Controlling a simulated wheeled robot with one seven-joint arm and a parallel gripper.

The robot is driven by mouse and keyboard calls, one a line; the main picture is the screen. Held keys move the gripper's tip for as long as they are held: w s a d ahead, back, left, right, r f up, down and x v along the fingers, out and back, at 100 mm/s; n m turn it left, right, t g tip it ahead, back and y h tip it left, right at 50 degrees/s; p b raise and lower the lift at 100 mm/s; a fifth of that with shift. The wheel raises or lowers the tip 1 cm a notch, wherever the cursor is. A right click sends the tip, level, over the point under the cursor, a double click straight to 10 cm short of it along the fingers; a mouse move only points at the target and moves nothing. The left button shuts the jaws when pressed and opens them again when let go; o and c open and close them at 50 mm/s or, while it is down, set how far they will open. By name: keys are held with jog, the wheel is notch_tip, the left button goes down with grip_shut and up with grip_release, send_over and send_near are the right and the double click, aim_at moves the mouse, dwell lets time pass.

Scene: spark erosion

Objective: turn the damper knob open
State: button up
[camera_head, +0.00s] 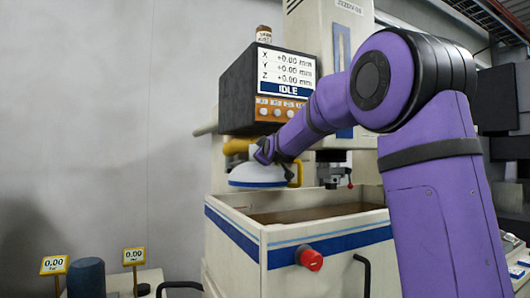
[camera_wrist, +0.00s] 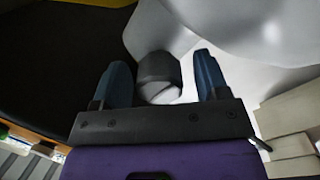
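A short dark grey knob (camera_wrist: 158,68) with a pale end shows between my gripper's fingers in the wrist view, beside a smooth white curved surface (camera_wrist: 235,35). It looks like the damper knob. My gripper (camera_wrist: 162,64) is open, with one blue-grey finger on either side of the knob. A gap shows on the right; the left finger is very close, and I cannot tell whether it touches. In the head view my gripper (camera_head: 264,151) is at the white dome-shaped hood (camera_head: 257,173), and the knob is hidden there.
The dark control box (camera_head: 240,90) reading IDLE stands just above my gripper. Below is the white tank (camera_head: 230,225) with a red knob (camera_head: 311,260) on its front. The machine head (camera_head: 333,172) hangs right of the hood. Two gauge signs (camera_head: 54,265) stand lower left.

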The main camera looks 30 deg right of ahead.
jog(key=shift+s, duration=0.1)
jog(key=v, duration=1)
jog(key=shift+s, duration=0.3)
jog(key=s+a+f+m+g+y, duration=0.1)
jog(key=s+a+f+m+g, duration=0.1)
jog(key=s+a+f+g, duration=0.2)
jog(key=s+a+f+m+g+y, duration=0.2)
jog(key=s+a+f+g, duration=0.2)
jog(key=s+f, duration=0.7)
jog(key=s+a+f+m+g+y, duration=0.2)
jog(key=s+f, duration=0.6)
jog(key=s, duration=1.2)
jog(key=a+g, duration=0.2)
jog(key=shift+s+a+f, duration=0.2)
jog(key=shift+s+a, duration=0.15)
jog(key=shift+a, duration=0.05)
